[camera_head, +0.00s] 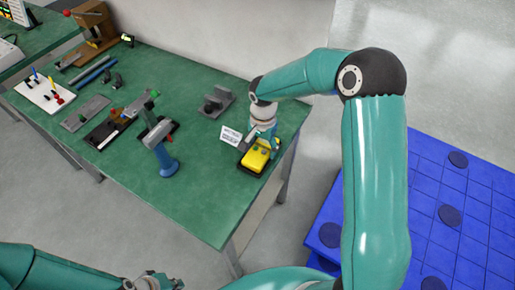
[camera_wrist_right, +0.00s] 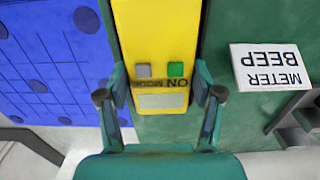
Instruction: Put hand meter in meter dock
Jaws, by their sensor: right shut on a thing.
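The yellow hand meter (camera_head: 258,156) lies near the right end of the green bench, with dark edging around its lower sides. In the right wrist view the hand meter (camera_wrist_right: 155,28) shows a grey button, a green button and a pale display. My right gripper (camera_head: 262,138) reaches down onto it. In its own wrist view my right gripper (camera_wrist_right: 161,97) has one finger on each side of the meter, shut on it. I cannot tell which fixture is the meter dock.
A white "METER BEEP" card (camera_head: 230,135) lies beside the meter. A grey fixture (camera_head: 215,101) stands behind it. A blue-handled tool (camera_head: 164,158) stands left of it. The bench front is clear. A blue gridded surface (camera_head: 455,210) is at the right.

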